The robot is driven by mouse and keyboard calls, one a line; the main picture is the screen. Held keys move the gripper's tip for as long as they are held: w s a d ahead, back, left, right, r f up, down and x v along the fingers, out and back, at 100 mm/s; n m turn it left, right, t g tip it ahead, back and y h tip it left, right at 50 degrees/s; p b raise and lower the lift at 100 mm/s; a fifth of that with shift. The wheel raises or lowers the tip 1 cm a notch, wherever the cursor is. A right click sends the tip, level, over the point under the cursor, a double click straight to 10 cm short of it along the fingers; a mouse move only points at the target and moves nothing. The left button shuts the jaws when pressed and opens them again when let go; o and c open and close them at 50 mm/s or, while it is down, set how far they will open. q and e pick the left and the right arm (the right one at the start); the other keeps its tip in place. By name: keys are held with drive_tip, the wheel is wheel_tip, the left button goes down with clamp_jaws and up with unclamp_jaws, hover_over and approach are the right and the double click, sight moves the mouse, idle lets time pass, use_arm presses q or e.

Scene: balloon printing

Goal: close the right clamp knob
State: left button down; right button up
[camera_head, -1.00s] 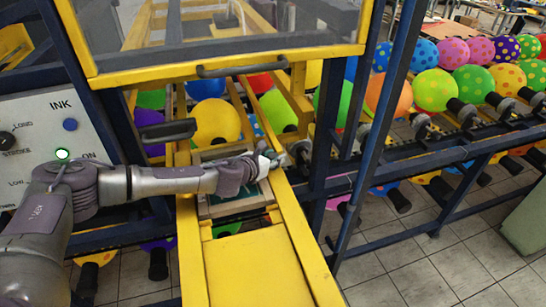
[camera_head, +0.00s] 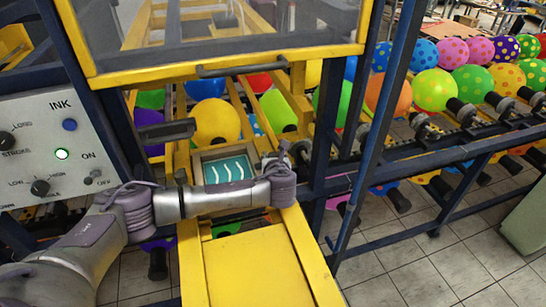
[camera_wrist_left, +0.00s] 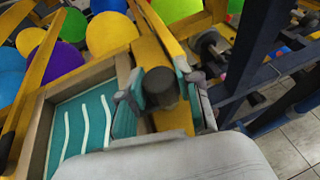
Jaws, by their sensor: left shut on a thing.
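The right clamp knob (camera_wrist_left: 160,86) is a dark round cylinder beside the right edge of the printing frame in the left wrist view. My left gripper (camera_wrist_left: 163,98) has a finger on each side of it and is shut on it. In the head view my left gripper (camera_head: 284,157) is at the frame's right side, mostly hidden by my wrist, and the knob is hard to make out. The printing frame (camera_head: 198,167) holds a teal screen (camera_head: 228,170) with white wavy lines. My right gripper is not in view.
Yellow rails (camera_head: 306,248) flank the frame, and a yellow guard with a dark handle (camera_head: 242,66) hangs above. Blue posts (camera_head: 326,140) stand close on the right. The INK panel (camera_head: 50,150) is at left. Balloons on holders line the right side.

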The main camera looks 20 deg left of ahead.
use_arm(q)
drive_tip(key=shift+y, duration=0.3)
drive_tip(key=c, duration=0.8)
unclamp_jaws()
drive_tip(key=shift+o, duration=0.2)
drive_tip(key=shift+v, duration=6)
